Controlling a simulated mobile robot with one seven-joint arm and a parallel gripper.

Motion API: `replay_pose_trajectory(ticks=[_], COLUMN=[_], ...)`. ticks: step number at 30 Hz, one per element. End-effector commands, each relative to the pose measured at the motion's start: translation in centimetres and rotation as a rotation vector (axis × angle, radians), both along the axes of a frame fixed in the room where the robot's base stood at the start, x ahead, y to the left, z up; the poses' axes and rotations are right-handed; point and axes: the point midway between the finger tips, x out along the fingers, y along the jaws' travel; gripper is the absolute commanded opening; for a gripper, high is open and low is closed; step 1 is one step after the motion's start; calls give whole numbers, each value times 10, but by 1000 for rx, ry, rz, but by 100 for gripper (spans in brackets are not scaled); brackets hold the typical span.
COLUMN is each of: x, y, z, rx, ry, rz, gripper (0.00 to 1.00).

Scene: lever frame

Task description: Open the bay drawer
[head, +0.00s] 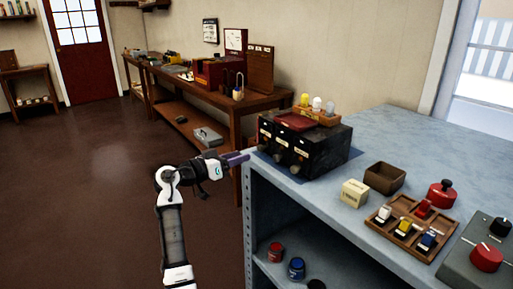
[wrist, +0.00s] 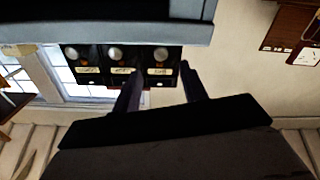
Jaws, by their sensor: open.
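A black cabinet (head: 322,156) with three side-by-side drawers stands on the grey-blue counter; all three look shut. Each drawer front has a round knob and a pale label, too small to read, so I cannot tell which is the bay drawer. The wrist view, which looks upside down, shows the three drawer fronts (wrist: 122,66) beyond my fingers. My gripper (head: 238,158) is open and empty, left of the cabinet by the counter's corner, apart from the knobs.
The counter (head: 335,206) edge lies close to my gripper. A red tray (head: 295,121) and a bulb rack (head: 316,114) sit on the cabinet. A cream box (head: 354,192), brown bin (head: 385,177) and sorting tray (head: 408,228) stand to the right. Open floor lies left.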

Motion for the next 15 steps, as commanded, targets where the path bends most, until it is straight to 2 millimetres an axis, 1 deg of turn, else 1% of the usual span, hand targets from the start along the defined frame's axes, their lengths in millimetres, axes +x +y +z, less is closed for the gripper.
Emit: replay_pose_trajectory(ticks=[1,6,10,15], x=[7,26,37,44], y=[-10,-36,-51,-60], z=[3,2,2,0], rx=[0,0,-1,0], ry=[1,2,2,0], rz=[-2,0,0,2], gripper=[43,43,43,43])
